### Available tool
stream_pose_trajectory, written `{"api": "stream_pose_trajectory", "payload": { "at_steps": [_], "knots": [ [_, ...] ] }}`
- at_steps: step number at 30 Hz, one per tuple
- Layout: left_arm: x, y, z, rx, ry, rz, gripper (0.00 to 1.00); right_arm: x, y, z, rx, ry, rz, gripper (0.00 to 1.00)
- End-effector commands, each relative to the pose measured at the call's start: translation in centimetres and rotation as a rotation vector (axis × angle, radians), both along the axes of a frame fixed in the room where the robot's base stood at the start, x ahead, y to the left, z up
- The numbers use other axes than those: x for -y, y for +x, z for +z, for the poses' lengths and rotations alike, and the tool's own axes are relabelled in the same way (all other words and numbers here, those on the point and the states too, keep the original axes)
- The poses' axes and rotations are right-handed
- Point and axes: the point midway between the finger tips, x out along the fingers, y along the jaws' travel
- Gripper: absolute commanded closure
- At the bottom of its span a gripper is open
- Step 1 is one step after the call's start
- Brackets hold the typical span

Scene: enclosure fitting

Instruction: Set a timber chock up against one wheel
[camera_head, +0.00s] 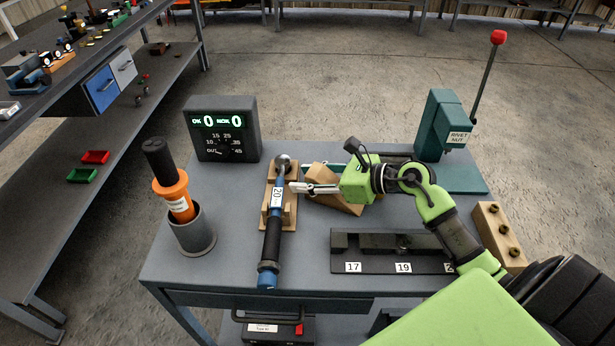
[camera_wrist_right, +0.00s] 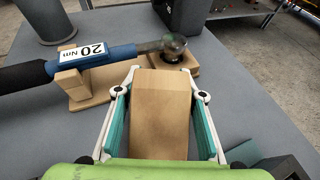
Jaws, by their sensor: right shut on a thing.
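A plain timber block, the chock (camera_head: 347,207), is between the fingers of my right gripper (camera_head: 316,187), over the middle of the grey bench. In the right wrist view, the chock (camera_wrist_right: 160,112) fills the space between the two teal-padded fingers, and its far end has a sloped face. My right gripper is shut on it. I cannot tell whether the chock touches the bench top. My left gripper is not in view. I cannot make out a wheel for the chock in either view.
A torque wrench (camera_head: 272,238) rests on a wooden stand (camera_head: 291,212) just left of the chock. Around them are a black numbered rack (camera_head: 345,265), a teal rivet-nut press (camera_head: 436,130), a display box (camera_head: 222,128), an orange-handled tool in a cup (camera_head: 192,235) and a drilled wooden block (camera_head: 497,235).

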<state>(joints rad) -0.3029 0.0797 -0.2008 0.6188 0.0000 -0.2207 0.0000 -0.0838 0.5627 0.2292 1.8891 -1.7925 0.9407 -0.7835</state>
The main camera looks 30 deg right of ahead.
Motion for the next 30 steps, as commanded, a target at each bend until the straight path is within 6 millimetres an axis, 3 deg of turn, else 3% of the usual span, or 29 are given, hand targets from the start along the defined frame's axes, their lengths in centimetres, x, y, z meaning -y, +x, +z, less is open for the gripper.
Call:
{"api": "stream_pose_trajectory", "payload": {
  "at_steps": [4,5,6,19,23,30],
  "knots": [
    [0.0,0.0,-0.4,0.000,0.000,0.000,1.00,0.0,0.0,-0.4,0.001,0.000,0.000,0.90],
    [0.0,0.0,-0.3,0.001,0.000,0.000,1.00,0.0,0.0,-0.3,0.000,0.000,0.000,0.58],
    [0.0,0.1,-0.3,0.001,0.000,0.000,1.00,0.0,0.0,-0.3,0.000,0.000,0.000,0.47],
    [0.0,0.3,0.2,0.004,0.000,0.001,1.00,0.0,0.0,0.3,0.001,0.001,0.000,0.46],
    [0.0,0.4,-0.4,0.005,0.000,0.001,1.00,1.1,-1.4,0.4,-0.002,-0.003,-0.001,0.46],
    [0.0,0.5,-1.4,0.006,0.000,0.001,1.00,3.9,-5.4,2.4,-0.004,-0.003,-0.001,0.46]
  ]
}}
